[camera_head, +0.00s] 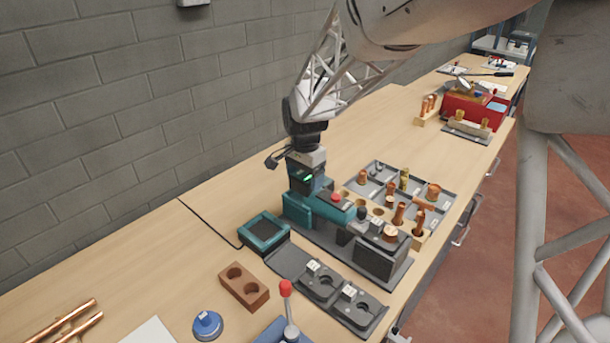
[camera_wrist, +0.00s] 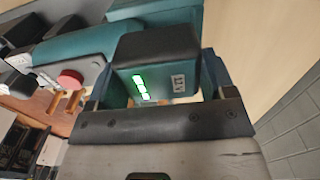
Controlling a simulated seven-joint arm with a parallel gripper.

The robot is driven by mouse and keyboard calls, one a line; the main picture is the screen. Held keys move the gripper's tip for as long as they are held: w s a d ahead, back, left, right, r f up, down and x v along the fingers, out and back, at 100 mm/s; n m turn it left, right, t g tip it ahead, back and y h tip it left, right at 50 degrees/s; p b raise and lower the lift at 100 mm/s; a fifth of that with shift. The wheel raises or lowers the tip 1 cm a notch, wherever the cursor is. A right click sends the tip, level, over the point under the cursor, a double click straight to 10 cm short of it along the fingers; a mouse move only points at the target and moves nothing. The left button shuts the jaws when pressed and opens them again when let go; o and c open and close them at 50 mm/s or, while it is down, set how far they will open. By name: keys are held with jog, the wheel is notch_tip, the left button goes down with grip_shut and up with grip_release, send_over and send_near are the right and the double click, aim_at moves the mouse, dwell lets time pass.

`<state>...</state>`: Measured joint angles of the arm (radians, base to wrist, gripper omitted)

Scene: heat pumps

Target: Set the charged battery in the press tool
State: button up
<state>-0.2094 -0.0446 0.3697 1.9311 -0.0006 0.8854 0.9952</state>
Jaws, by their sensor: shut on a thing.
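The battery (camera_head: 309,176) is a dark and teal block with lit green charge bars and a small label. My gripper (camera_head: 306,160) is shut on it from above, at the rear end of the press tool. The battery also shows large between the jaws in the wrist view (camera_wrist: 158,68). The teal and black press tool (camera_head: 322,206) lies in a dark stand, with a red button on top; it also shows in the wrist view (camera_wrist: 75,45). The battery's lower end meets the tool's rear in the head view; I cannot tell whether it is seated.
An empty-looking teal-rimmed charger (camera_head: 264,232) sits left of the tool, with a cable to the wall side. Dark jaw holders (camera_head: 330,288), a wooden block with holes (camera_head: 243,287) and a tray of copper fittings (camera_head: 400,195) stand close by.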

jog(key=shift+f, duration=0.15)
jog(key=o, duration=1.1)
jog(key=shift+r, duration=3.9)
jog(key=shift+r, duration=0.1)
